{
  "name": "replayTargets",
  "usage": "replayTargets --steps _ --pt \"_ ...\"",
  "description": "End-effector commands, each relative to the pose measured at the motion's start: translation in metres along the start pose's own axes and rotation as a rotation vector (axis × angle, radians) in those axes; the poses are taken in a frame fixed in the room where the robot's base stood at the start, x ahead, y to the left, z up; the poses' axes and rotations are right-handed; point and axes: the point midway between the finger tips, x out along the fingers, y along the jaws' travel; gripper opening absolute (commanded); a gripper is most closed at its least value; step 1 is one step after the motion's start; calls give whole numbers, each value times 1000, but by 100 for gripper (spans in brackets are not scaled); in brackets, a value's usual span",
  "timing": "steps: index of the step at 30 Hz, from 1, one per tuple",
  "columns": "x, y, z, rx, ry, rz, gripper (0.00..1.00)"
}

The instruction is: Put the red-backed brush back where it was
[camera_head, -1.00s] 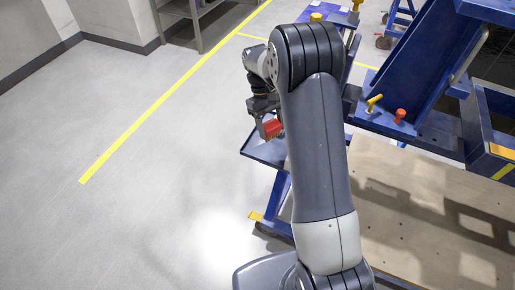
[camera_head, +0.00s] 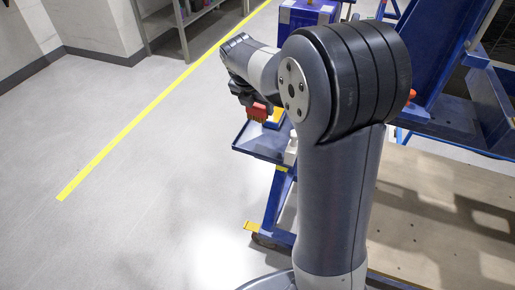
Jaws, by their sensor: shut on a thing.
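The red-backed brush (camera_head: 257,113) is held in my gripper (camera_head: 246,100), left of my arm's elbow. Its red back shows, with darker bristles below it. My gripper is shut on it, though the fingertips are small and partly hidden. The brush appears above or near the far part of a blue tray (camera_head: 252,143) on a blue cart; I cannot tell its height over the tray. My own arm hides much of the cart to the right.
A yellow item (camera_head: 277,116) and a whitish object (camera_head: 292,146) show by the tray. A blue jig frame (camera_head: 440,70) and a wooden board (camera_head: 430,220) lie right. A blue-purple box (camera_head: 305,14) is behind. Grey floor with a yellow line (camera_head: 140,115) is open left.

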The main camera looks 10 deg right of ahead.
Motion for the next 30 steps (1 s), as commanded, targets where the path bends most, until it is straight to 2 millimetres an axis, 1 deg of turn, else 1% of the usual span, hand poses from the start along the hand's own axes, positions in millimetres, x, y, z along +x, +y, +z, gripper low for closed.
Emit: replayTargets --steps 5,8,12,17,24,27,30 --pt "3 1 -1 -87 1 36 35" --pt "15 1 -7 -104 3 39 35" --pt "36 1 -16 -104 4 39 35" --pt "50 1 -22 -103 3 39 35" --pt "85 1 -36 -102 3 39 35" --pt "92 1 -39 -102 3 39 35" --pt "92 1 -39 -102 1 41 35"
